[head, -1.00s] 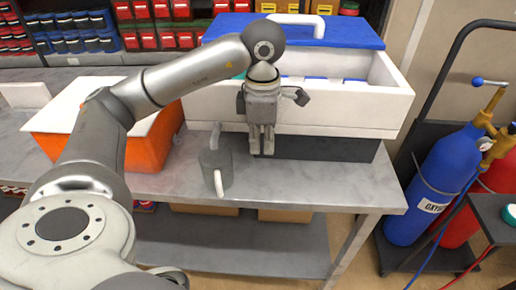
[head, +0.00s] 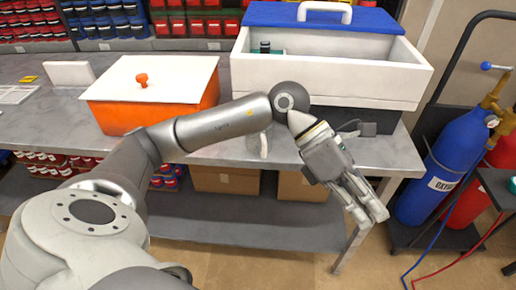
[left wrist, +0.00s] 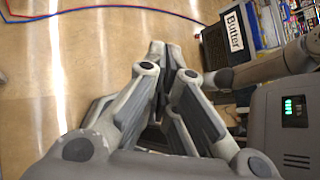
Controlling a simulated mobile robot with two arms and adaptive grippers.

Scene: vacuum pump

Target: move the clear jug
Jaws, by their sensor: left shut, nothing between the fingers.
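The clear jug (head: 264,147) stands on the grey metal table in the head view, near its front edge. My left arm covers its upper part, so mainly its pale handle and lower body show. My left gripper (head: 374,213) is right of the jug, out past the table's front edge, with its fingers pointing down and right. It is shut and empty. In the left wrist view the closed fingers (left wrist: 172,58) hang over the tan floor, and the jug does not show. My right gripper is in neither view.
An orange box (head: 155,104) with a white lid and a white bin (head: 335,79) with a blue lid stand behind the jug on the table. Blue and red gas cylinders (head: 432,178) stand on a cart at right. Open floor lies before the table.

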